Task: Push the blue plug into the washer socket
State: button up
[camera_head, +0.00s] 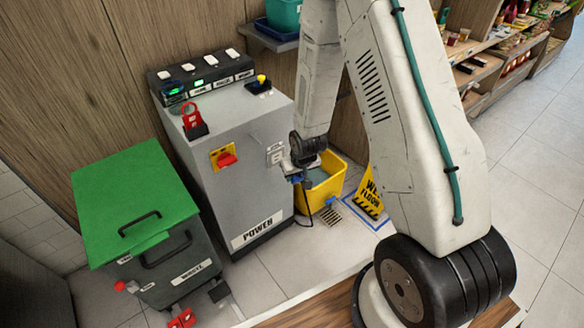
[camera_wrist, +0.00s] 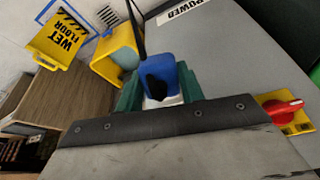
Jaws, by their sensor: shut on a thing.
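The blue plug (camera_wrist: 160,72) is between the green finger pads of my gripper (camera_wrist: 158,92) in the wrist view, and the gripper is shut on it. A black cable (camera_wrist: 136,25) runs up from beside the plug. In the head view, a small blue part of the plug (camera_head: 295,178) shows at my gripper (camera_head: 297,168), close to the front of the grey POWER cabinet (camera_head: 228,195). A pale socket plate (camera_head: 274,153) on that cabinet is just left of my gripper and partly hidden. I cannot read which socket is the washer's, or tell whether the plug touches one.
A red switch on a yellow plate (camera_head: 225,158) sits left of the socket plate. A yellow bucket (camera_head: 325,187) and a wet-floor sign (camera_head: 369,193) stand right of the cabinet. A green-lidded bin (camera_head: 135,200) stands at the left. Shelves (camera_head: 485,65) are at the back right.

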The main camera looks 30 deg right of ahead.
jog(key=w+d+f+t, duration=0.1)
jog(key=d+f+t, duration=0.3)
jog(key=f, duration=0.9)
jog(key=n+t+y, duration=0.3)
jog(key=t+y, duration=0.1)
jog(key=t, duration=0.6)
send_near(277, 158)
jog(key=shift+s+r, duration=0.15)
jog(key=shift+x, duration=2.9)
jog(key=shift+w+a, duration=0.1)
jog(key=shift+w, duration=0.4)
